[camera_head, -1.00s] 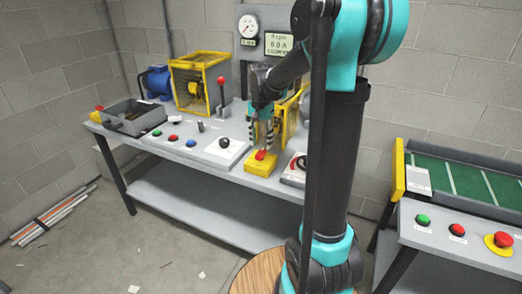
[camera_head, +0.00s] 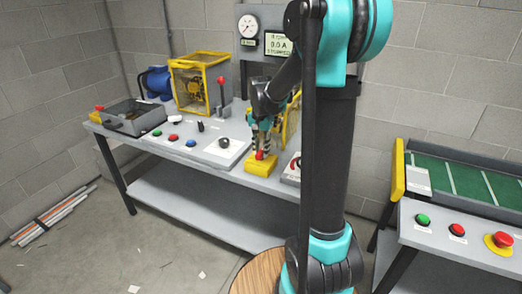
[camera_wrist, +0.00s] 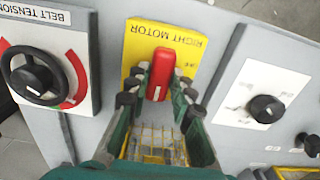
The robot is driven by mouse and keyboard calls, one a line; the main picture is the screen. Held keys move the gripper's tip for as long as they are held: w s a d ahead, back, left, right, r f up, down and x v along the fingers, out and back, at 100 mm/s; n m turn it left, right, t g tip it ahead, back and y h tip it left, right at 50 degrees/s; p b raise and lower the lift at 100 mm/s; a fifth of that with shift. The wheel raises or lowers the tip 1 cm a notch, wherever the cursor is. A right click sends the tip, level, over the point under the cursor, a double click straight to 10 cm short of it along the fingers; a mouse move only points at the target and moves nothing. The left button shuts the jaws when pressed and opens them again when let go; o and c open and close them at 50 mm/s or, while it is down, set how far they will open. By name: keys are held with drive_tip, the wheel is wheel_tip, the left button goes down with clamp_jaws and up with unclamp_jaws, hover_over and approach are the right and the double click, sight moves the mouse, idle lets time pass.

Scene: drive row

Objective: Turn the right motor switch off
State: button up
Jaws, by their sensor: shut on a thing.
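The right motor switch is a red handle (camera_wrist: 162,72) on a yellow plate (camera_wrist: 136,36) lettered RIGHT MOTOR, upside down in the wrist view. In the head view the yellow switch box (camera_head: 258,170) sits at the front edge of the grey bench, its red handle (camera_head: 260,155) partly hidden by my fingers. My gripper (camera_wrist: 158,93) comes down from above, its fingers on both sides of the handle, shut on it. A white mark shows at the handle's end nearest my palm. The small position lettering beside the handle is too partial to read surely.
A BELT TENSION dial (camera_wrist: 36,78) and a black knob on a white plate (camera_wrist: 262,108) flank the switch. A display (camera_head: 289,45) behind reads 0.0 A and seems to say STOPPED. A yellow cage (camera_head: 200,82) and red-topped lever (camera_head: 221,92) stand behind left. A conveyor (camera_head: 462,180) stands right.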

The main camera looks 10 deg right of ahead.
drive_tip(key=shift+n, duration=0.3)
clamp_jaws()
drive_tip(key=n, duration=0.3)
drive_tip(key=shift+n, duration=0.3)
drive_tip(key=n, duration=0.4)
drive_tip(key=shift+n, duration=0.3)
drive_tip(key=n, duration=0.4)
drive_tip(key=shift+n, duration=2.5)
drive_tip(key=o, duration=1)
unclamp_jaws()
drive_tip(key=shift+r, duration=0.15)
